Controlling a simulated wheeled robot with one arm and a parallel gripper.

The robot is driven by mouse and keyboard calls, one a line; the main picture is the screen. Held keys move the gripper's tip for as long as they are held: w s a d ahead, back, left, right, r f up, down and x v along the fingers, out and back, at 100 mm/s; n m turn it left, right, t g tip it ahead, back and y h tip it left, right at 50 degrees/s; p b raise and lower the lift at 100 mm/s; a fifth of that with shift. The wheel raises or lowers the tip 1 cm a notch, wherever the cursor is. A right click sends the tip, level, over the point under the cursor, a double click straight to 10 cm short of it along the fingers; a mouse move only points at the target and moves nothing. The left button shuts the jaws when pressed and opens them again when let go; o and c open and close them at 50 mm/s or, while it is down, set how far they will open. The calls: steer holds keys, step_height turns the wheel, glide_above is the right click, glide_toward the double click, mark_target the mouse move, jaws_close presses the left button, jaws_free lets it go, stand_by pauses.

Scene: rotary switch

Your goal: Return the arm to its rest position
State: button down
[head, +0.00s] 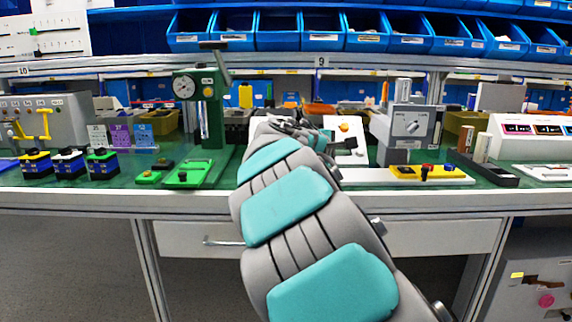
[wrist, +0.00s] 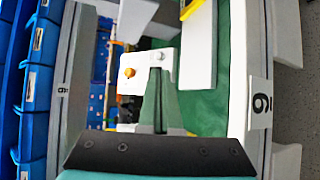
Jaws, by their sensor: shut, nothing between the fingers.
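My arm reaches forward from the bottom of the head view over the workbench (head: 225,200). My gripper (head: 306,131) is at its far end, above the green bench top, in front of a white panel (head: 344,150) with an orange knob (head: 344,127). In the wrist view the fingers of my gripper (wrist: 158,75) are together with nothing between them. The orange knob (wrist: 129,72) shows just left of the fingertips there. The rotary switch (head: 411,126), a grey box with a round dial, stands to the right of the gripper, apart from it.
A green press with a gauge (head: 185,88) stands left of the gripper. A yellow board (head: 430,173) lies at the right front. Blue bins (head: 365,32) line the shelf above. A drawer (head: 425,237) is under the bench edge. Open floor (head: 70,270) shows at lower left.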

steer(key=s+d+f+m+g+y, duration=0.1)
steer(key=s+d+f+m+g, duration=0.3)
steer(key=s+d+f, duration=0.55)
steer(key=s+d+f+m+g+y, duration=0.1)
steer(key=s+d+f+m+g, duration=0.35)
steer(key=s, duration=0.95)
steer(key=s+a+f+m+g+y, duration=0.1)
steer(key=s+a+f, duration=0.3)
steer(key=s, duration=0.5)
steer(key=s+a+f+m+g+y, duration=0.2)
steer(key=s+a+f+y, duration=0.1)
steer(key=s, duration=0.7)
steer(key=s+a+f+m+g+y, duration=0.1)
steer(key=s+a+f+g+y, duration=0.1)
steer(key=s+a+f, duration=0.4)
steer(key=s+f+y, duration=0.1)
steer(key=s, duration=0.2)
steer(key=shift+s+f, duration=0.15)
steer(key=shift+s, duration=0.15)
